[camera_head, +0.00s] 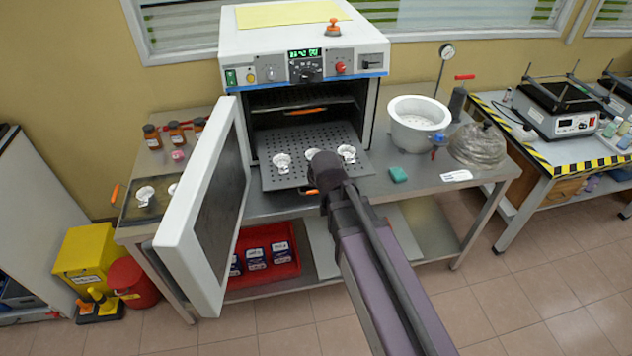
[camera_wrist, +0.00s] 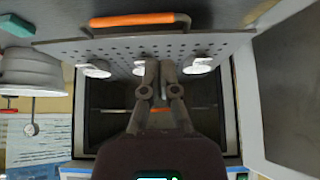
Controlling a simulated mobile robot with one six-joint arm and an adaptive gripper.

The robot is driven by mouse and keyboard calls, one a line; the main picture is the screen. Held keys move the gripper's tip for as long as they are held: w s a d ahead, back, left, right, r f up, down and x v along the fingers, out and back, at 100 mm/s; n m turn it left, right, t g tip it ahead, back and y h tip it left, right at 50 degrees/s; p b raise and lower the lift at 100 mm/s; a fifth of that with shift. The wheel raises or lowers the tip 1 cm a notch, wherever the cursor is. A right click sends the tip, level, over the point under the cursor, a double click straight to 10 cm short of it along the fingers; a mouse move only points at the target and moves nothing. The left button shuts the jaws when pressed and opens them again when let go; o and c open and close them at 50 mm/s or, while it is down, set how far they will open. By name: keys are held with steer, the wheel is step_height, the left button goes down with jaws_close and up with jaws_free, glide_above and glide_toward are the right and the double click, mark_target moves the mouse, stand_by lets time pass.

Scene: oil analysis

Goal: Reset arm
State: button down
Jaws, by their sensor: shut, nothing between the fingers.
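My gripper (camera_wrist: 151,68) is shut and empty in the wrist view, its fingers together in front of the perforated tray (camera_wrist: 215,46). In the head view my gripper (camera_head: 325,170) is at the front of the open oven (camera_head: 296,83), over the tray (camera_head: 283,178) that sticks out of it. Its fingers are mostly hidden there by my own arm. White dishes stand on the tray: one at the left (camera_head: 282,162), one at the right (camera_head: 347,153), and one partly behind my gripper (camera_head: 312,154). The tray has an orange handle (camera_wrist: 133,20). The wrist view is upside down.
The oven door (camera_head: 205,210) hangs open to the left. Brown jars (camera_head: 176,134) and a dark tray (camera_head: 140,212) are at left. The floor in front is clear.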

steer(key=s+d+f+m+g, duration=0.1)
steer(key=s+d+g, duration=0.1)
steer(key=s+d, duration=0.2)
steer(key=s+d+f+m+g+h, duration=0.1)
steer(key=s+d, duration=0.3)
steer(key=d, duration=0.6)
steer(key=s+d+f+m+g+h, duration=0.1)
steer(key=s+d+g, duration=0.2)
steer(key=d, duration=0.5)
steer(key=shift+s+g, duration=0.3)
steer(key=shift+s, duration=0.45)
